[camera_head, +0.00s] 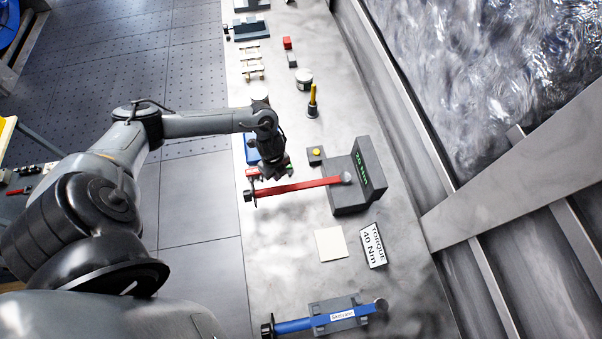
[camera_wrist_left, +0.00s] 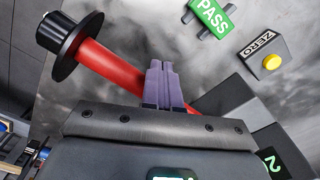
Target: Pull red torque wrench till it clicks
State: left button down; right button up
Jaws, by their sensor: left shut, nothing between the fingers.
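The red torque wrench (camera_head: 310,184) lies across the bench. Its far end meets the grey tester block (camera_head: 345,196), which has green digits, and its black handle end (camera_head: 249,196) points left. In the left wrist view, the red shaft (camera_wrist_left: 110,66) and black end knob (camera_wrist_left: 70,45) show beside the fingers. My left gripper (camera_head: 270,177) is at the wrench near its handle end. In the wrist view, its purple fingertips (camera_wrist_left: 163,68) are shut together with nothing between them and overlap the shaft in the picture. I cannot tell whether they touch it. My right gripper is out of view.
A blue torque wrench (camera_head: 300,325) rests in a grey holder at the front. A "TORQUE 40 Nm" card (camera_head: 373,246) and pale square plate (camera_head: 331,244) lie between. A yellow-button ZERO box (camera_head: 316,154) and green PASS plate (camera_wrist_left: 211,16) are near the tester.

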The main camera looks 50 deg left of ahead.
pick_arm(q)
notch_tip(320, 180, up, 7)
jog(key=p, duration=0.4)
dwell(0.4)
